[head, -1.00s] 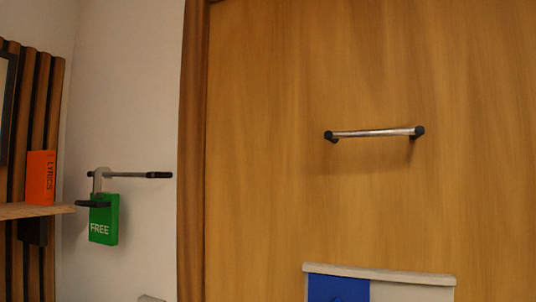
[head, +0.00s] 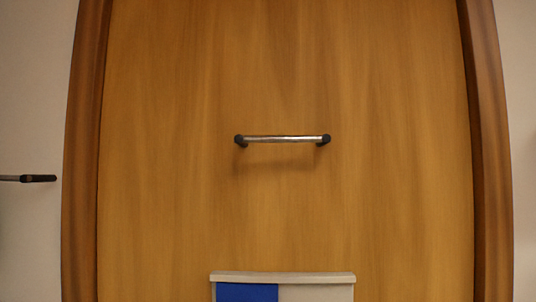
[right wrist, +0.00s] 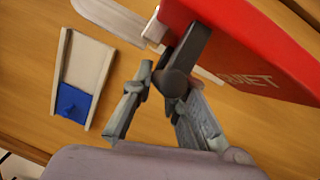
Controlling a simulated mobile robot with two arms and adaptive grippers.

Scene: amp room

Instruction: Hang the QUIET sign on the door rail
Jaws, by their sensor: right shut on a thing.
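The door rail (head: 282,139), a short silver bar with black end mounts, is fixed across the wooden door in the middle of the head view. It is bare. The red QUIET sign (right wrist: 250,45) fills the upper right of the right wrist view, tilted, its white lettering partly hidden. My right gripper (right wrist: 168,78) is shut on a dark part at the sign's edge. A pale bar-like piece (right wrist: 110,18) shows beyond it; I cannot tell whether it belongs to the sign. Neither gripper shows in the head view, and my left gripper is in no view.
A pale panel with a blue part (head: 245,292) is on the door below the rail; it also shows in the right wrist view (right wrist: 85,75). A wall rail's black end (head: 38,178) shows at the left. The door around the rail is clear.

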